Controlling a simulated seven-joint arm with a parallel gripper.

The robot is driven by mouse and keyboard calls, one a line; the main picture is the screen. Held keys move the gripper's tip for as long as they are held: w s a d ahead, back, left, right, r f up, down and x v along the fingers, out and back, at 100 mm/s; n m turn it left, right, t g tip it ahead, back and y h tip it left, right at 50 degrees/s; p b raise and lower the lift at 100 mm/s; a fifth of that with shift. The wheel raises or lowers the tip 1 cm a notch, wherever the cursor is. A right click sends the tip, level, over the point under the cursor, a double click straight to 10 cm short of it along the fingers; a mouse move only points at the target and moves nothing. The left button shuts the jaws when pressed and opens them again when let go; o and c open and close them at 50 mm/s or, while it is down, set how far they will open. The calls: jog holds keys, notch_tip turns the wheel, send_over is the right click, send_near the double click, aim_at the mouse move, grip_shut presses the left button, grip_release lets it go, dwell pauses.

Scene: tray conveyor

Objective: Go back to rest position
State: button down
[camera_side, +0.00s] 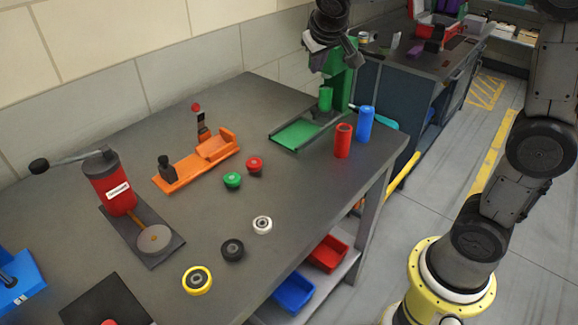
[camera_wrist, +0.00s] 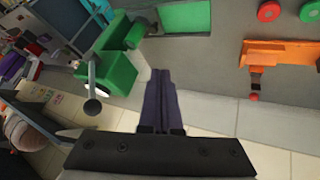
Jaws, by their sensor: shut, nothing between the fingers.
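My gripper (camera_side: 318,62) hangs at the top of the side view, beside the green stand (camera_side: 340,88) at the back edge of the table. In the wrist view its two dark fingers (camera_wrist: 160,78) lie together with nothing between them. The green stand (camera_wrist: 112,70) shows just left of the fingers there. A green tray (camera_side: 298,134) lies at the foot of the stand and also shows in the wrist view (camera_wrist: 186,16). The fingertips are partly hard to make out in the side view.
A red cylinder (camera_side: 343,141) and a blue cylinder (camera_side: 365,122) stand near the table's right edge. An orange fixture (camera_side: 190,172), a red press (camera_side: 112,186) and several small round caps sit on the table (camera_side: 290,215). A wall runs behind.

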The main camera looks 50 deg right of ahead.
jog(key=s+a+r+y, duration=0.1)
jog(key=s+a+r, duration=0.15)
jog(key=s, duration=0.55)
jog(key=s+a+f+n+y, duration=0.1)
jog(key=s+a+f+y, duration=0.1)
jog(key=s, duration=0.7)
jog(key=s+a+f+n+y, duration=0.2)
jog(key=s+a+f, duration=0.3)
jog(key=s, duration=0.4)
jog(key=shift+s+a+f+n, duration=0.15)
jog(key=shift+f+n, duration=0.15)
jog(key=shift+f, duration=0.3)
